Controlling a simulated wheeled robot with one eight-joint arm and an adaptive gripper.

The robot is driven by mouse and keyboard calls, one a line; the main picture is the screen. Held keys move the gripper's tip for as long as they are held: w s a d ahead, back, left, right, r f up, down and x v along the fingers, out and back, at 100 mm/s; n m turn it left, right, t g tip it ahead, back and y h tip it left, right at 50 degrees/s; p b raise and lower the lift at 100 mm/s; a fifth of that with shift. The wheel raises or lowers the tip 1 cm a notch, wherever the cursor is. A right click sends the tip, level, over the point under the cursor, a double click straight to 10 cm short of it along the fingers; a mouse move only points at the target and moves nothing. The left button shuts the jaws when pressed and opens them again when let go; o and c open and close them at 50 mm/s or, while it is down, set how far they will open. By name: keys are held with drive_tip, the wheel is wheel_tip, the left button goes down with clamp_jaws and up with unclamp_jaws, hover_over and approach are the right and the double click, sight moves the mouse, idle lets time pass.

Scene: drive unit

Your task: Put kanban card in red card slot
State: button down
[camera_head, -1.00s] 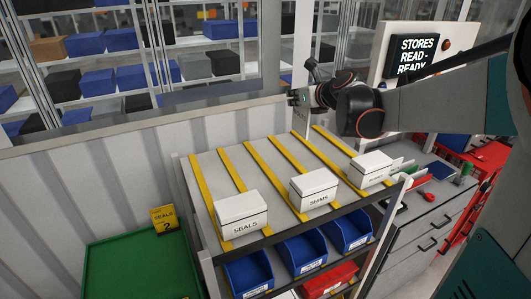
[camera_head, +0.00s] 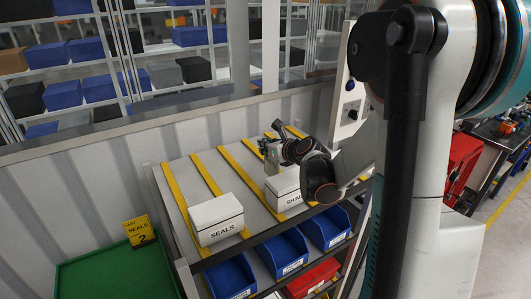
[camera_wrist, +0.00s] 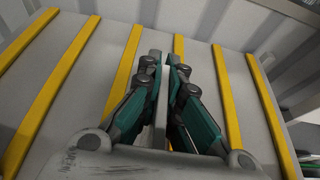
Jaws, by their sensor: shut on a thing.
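My gripper (camera_wrist: 160,68) is shut on a thin grey flat thing (camera_wrist: 161,115), seen edge-on between the fingers in the wrist view. It looks like a card; its face and print do not show. In the head view my gripper (camera_head: 262,145) hangs above the sloped rack, just behind the white SHIMS box (camera_head: 283,188). The held card cannot be made out there. A yellow SEALS card (camera_head: 139,231) stands at the edge of the green tray (camera_head: 105,272). The red card slot cannot be seen; my arm covers the right side.
The sloped rack (camera_head: 180,178) has yellow rails and a white SEALS box (camera_head: 216,218). Blue bins (camera_head: 281,252) and a red bin (camera_head: 312,279) sit below. A corrugated wall (camera_head: 75,192) stands behind. A red cabinet (camera_head: 463,158) is at right.

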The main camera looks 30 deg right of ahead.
drive_tip(key=shift+f, duration=1.05)
drive_tip(key=shift+f, duration=0.2)
drive_tip(key=c, duration=1.8)
unclamp_jaws()
drive_tip(key=shift+r, duration=0.1)
